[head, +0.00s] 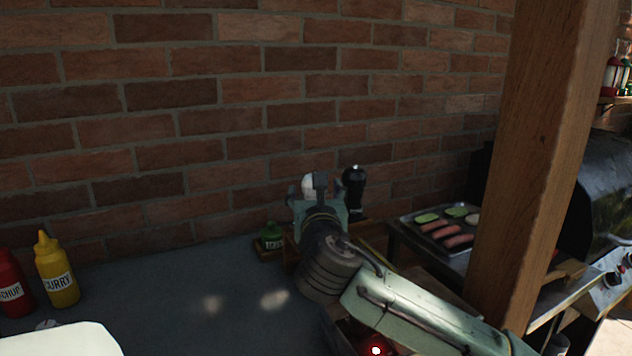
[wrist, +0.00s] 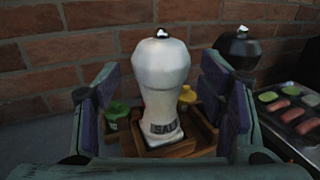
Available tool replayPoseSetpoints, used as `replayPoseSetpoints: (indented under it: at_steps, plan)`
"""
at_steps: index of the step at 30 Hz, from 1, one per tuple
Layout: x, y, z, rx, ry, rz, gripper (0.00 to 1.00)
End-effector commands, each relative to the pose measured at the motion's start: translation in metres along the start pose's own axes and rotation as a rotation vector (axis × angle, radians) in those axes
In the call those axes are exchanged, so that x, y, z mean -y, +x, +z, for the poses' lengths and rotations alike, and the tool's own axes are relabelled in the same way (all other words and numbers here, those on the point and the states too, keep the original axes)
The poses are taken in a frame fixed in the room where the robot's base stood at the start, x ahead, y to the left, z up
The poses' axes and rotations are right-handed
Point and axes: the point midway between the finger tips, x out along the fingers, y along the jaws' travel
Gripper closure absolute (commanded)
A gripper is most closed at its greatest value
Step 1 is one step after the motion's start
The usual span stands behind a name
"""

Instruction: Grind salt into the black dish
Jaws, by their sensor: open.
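The white salt mill (wrist: 160,85), labelled SALT, stands upright in a wooden caddy (wrist: 180,152). In the head view only a bit of the salt mill (head: 308,184) shows behind my gripper (head: 318,197). In the wrist view my gripper (wrist: 162,100) is open, with one finger on each side of the mill's body. Gaps show between the mill and both fingers. I cannot make out a black dish in either view.
A black mill (head: 354,190) stands just right of the salt mill. A green bottle (head: 271,238) is on the left. Yellow (head: 56,270) and red (head: 10,284) bottles stand far left. A wooden post (head: 540,150) and a food tray (head: 440,228) are right. The grey tabletop's middle is clear.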

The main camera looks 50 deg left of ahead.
Motion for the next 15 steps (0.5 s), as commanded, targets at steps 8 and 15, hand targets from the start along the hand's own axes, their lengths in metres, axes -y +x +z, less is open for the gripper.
replayPoseSetpoints:
  at_steps: [8,15]
  plan:
    - [0.000,0.025,0.001,0.000,0.000,0.000,0.36]
    - [0.000,0.026,0.000,0.001,0.000,0.000,0.36]
